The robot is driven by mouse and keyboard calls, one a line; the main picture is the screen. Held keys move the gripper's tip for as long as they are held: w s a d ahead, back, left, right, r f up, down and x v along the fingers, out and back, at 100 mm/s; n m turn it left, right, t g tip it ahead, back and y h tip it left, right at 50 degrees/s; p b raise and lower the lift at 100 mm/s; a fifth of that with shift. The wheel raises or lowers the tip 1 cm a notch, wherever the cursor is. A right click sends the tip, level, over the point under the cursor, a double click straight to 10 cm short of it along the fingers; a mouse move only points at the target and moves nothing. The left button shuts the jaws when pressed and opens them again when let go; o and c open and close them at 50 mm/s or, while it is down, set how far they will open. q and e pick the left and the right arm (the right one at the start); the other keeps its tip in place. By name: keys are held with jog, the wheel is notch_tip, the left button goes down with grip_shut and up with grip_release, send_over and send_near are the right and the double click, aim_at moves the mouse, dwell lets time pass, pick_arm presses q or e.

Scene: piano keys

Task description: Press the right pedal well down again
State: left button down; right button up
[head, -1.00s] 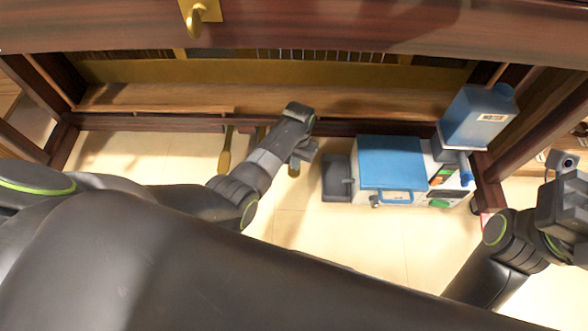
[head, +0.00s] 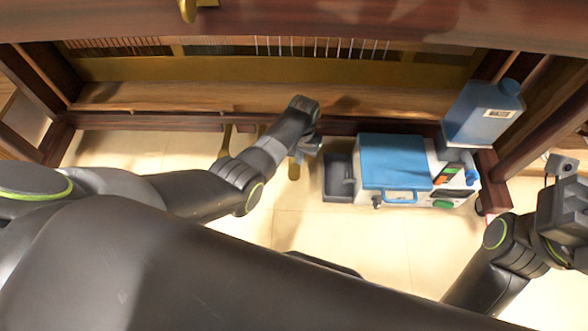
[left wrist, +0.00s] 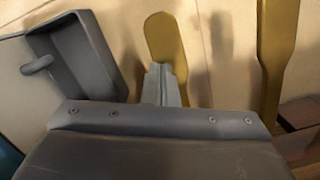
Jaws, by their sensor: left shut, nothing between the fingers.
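The right pedal (head: 294,171) is a gold-coloured lever under the piano, partly hidden by my left gripper (head: 298,155) in the head view. In the left wrist view my left gripper (left wrist: 164,72) is shut and empty, its fingertips over the rounded pedal (left wrist: 166,36). I cannot tell whether they touch it or how far it is down. Another gold pedal (left wrist: 275,45) shows at the right of that view; a pedal (head: 225,141) also shows left of my arm in the head view. My right wrist (head: 562,185) is at the right edge; its fingers cannot be made out.
A blue-lidded box (head: 393,162) with a dark grey tray (head: 339,178) stands close to the right of the pedals. A blue canister (head: 484,113) is behind it at the right. The wooden piano bottom rail (head: 150,122) runs behind. Floor in front is clear.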

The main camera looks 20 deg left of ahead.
pick_arm(q)
jog(key=shift+w, duration=0.1)
notch_tip(320, 180, up, 17)
jog(key=w+p, duration=0.1)
jog(key=p, duration=1)
jog(key=shift+w+r, duration=0.2)
jog(key=shift+w, duration=0.1)
jog(key=shift+d, duration=0.1)
